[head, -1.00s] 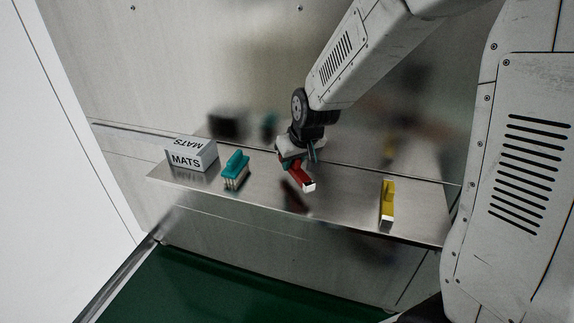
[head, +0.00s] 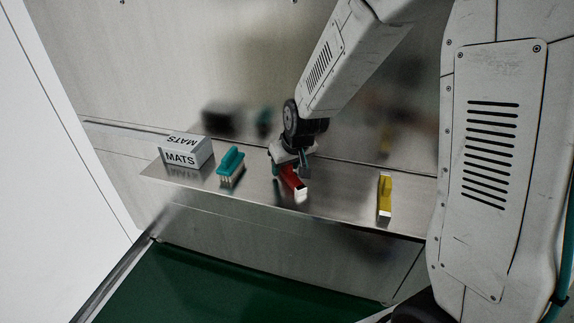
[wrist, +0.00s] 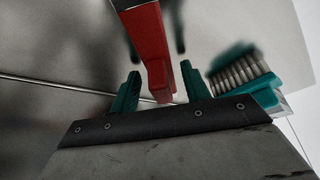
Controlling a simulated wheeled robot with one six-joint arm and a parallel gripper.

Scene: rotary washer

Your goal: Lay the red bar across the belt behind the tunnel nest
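The red bar (head: 294,181) with a white end sits at the middle of the steel shelf, under my gripper (head: 289,168). The wrist view shows the red bar (wrist: 152,45) between the teal fingers of my gripper (wrist: 160,72), with a visible gap at the fingers, so the gripper looks open around it. The bar appears to rest on the shelf; its underside is hidden. The green belt (head: 215,290) lies lower, in front of the shelf. I cannot make out the tunnel nest in these views.
On the steel shelf (head: 340,207), a teal brush (head: 231,165) and a white MATS box (head: 187,153) stand left of the bar. A yellow piece (head: 385,196) stands to the right. A reflective metal wall rises behind. The visible belt is clear.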

